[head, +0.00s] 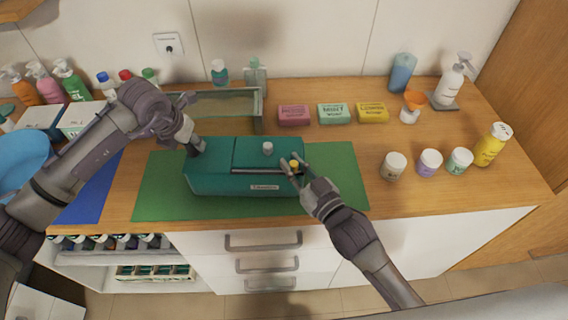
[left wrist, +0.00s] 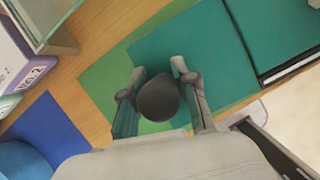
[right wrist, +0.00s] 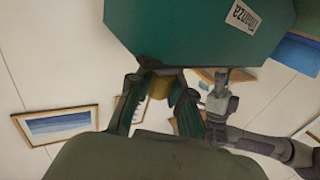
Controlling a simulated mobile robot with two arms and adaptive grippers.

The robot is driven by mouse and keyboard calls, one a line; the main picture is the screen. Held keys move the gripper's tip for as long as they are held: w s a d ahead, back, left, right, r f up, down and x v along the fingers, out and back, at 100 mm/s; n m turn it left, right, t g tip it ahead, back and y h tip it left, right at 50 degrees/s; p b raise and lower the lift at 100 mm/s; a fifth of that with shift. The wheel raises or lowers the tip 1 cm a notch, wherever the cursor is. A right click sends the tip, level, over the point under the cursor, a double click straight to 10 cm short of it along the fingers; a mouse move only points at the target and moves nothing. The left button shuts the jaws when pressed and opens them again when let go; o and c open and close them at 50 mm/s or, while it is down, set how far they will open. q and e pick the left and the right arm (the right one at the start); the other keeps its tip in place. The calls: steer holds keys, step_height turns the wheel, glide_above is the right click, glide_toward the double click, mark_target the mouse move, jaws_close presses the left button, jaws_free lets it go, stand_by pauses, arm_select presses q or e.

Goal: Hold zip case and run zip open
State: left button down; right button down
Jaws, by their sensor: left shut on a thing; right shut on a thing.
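The teal zip case (head: 215,178) lies on a green mat (head: 340,195), with a pale label on its front and a white knob (head: 267,148) on top. A dark zip track (head: 255,171) runs along the top's right part. My left gripper (head: 196,148) is shut on a dark grip piece at the case's left end; this round piece (left wrist: 158,98) shows between the fingers in the left wrist view. My right gripper (head: 292,167) is shut on the yellow zip pull (head: 294,162) at the track's right end. The pull (right wrist: 158,86) also shows in the right wrist view.
A glass-sided box (head: 225,105) stands behind the case. Soap bars (head: 333,113) lie at the back right, with several jars (head: 430,162) further right. A blue mat (head: 92,190) and blue bowl (head: 22,158) are at the left.

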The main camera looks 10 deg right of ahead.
steer(key=c, duration=1)
jaws_free()
steer(key=v, duration=1.2)
steer(key=shift+f, duration=0.1)
arm_select(q)
steer(key=c, duration=0.8)
jaws_free()
